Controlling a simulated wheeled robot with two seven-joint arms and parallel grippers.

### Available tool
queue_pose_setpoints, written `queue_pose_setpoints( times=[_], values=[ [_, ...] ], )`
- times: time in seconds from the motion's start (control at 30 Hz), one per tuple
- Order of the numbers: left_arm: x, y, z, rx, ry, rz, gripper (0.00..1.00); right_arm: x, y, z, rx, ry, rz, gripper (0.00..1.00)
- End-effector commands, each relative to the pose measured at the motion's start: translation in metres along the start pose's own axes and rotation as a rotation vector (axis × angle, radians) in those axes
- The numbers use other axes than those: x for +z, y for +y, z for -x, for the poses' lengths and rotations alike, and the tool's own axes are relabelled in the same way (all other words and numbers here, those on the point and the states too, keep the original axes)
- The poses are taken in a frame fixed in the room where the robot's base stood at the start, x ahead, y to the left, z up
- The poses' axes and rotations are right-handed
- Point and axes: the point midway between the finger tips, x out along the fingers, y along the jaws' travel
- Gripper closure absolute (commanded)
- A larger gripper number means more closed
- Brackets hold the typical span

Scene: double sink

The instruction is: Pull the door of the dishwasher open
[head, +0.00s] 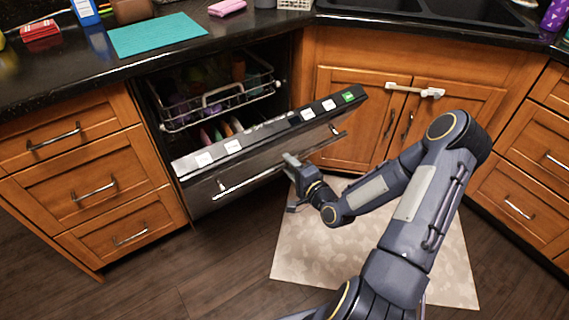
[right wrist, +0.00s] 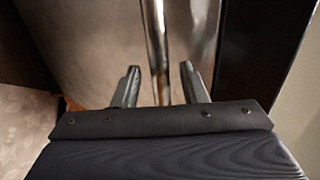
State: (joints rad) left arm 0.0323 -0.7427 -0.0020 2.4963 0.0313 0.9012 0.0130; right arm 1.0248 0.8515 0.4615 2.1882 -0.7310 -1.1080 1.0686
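The dishwasher door (head: 245,160) is tilted partly open, its top edge forward of the counter and the racks showing behind it. A long silver bar handle (head: 247,184) runs across its front. My right gripper (head: 287,182) is at the handle, right of its middle. In the right wrist view the gripper (right wrist: 160,84) is open. The handle bar (right wrist: 157,45) runs between its two fingers, with a visible gap on each side. My left gripper is not in view.
The upper dish rack (head: 218,100) is inside the dishwasher. Wooden drawers (head: 90,185) stand to the left and a sink cabinet (head: 350,110) to the right, with a white latch (head: 415,90) across its doors. A beige mat (head: 330,255) lies on otherwise clear floor.

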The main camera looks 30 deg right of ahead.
Motion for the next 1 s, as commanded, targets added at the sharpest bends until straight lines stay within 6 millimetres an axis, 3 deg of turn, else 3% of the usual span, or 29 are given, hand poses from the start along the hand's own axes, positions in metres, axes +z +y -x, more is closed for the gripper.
queue_pose_setpoints(
  times=[0.2,0.5,0.8,1.0],
  values=[
    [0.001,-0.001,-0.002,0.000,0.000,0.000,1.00,0.000,0.000,-0.021,0.000,-0.001,0.002,0.61],
    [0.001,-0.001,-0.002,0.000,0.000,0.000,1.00,0.000,0.000,-0.023,0.002,0.000,0.001,0.62],
    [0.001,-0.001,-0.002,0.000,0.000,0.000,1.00,0.000,0.000,-0.022,0.002,0.000,0.002,1.00],
    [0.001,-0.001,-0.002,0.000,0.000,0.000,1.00,0.000,0.001,-0.022,0.002,0.000,0.002,1.00]
  ],
)
